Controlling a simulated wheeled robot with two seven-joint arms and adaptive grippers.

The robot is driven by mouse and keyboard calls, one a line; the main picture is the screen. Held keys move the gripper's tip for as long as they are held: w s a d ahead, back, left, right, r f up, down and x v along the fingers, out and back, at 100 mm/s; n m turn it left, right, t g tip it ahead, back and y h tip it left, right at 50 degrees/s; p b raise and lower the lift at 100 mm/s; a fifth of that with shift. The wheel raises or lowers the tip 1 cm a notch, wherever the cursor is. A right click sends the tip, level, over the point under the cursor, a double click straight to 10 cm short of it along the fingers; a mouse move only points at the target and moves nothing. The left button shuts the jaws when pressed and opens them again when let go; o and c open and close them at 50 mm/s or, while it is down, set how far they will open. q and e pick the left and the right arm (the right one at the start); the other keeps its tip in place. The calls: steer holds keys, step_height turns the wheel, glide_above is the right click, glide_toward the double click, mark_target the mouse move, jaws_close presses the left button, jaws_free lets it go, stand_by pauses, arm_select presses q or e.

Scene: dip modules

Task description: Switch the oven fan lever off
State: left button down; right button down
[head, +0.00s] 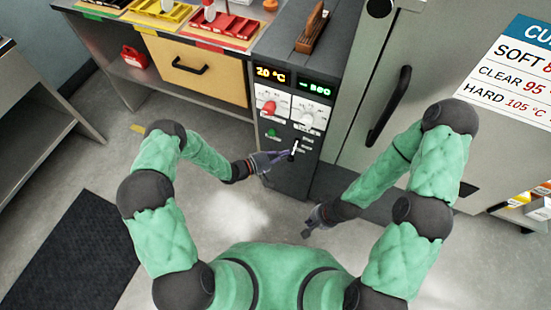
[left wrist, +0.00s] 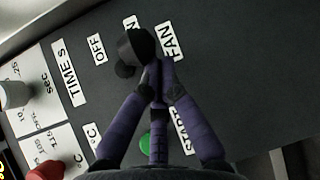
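The oven fan lever (head: 294,150) sticks out of the lower part of the dark control panel (head: 290,172). In the left wrist view its dark round knob (left wrist: 137,46) stands between the OFF label (left wrist: 97,48) and a mostly hidden label ending in N, beside the FAN label (left wrist: 171,42). My left gripper (head: 286,155) is at the lever. Its fingers (left wrist: 157,72) are drawn together, their tips right beside the knob; I cannot tell whether they touch it. My right gripper (head: 307,232) hangs low in front of the panel, empty, its finger opening unclear.
Above the lever are a red knob (head: 269,107), a grey knob (head: 307,118) and a green button (head: 271,132). A cabinet door with a black handle (head: 389,107) stands to the right. A counter with trays (head: 160,12) is at the upper left. The floor in front is clear.

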arm_select(q)
steer(key=shift+w+d, duration=0.25)
steer(key=shift+d, duration=0.1)
step_height(320, 180, up, 6)
steer(key=s+n+g+y+p, duration=0.1)
steer(key=n+g+y+p, duration=0.2)
steer(key=p, duration=0.8)
steer(key=shift+s+n+g+y+p, duration=0.3)
steer(key=shift+s+g+p, duration=0.1)
steer(key=shift+g, duration=0.6)
steer(key=shift+r, duration=0.1)
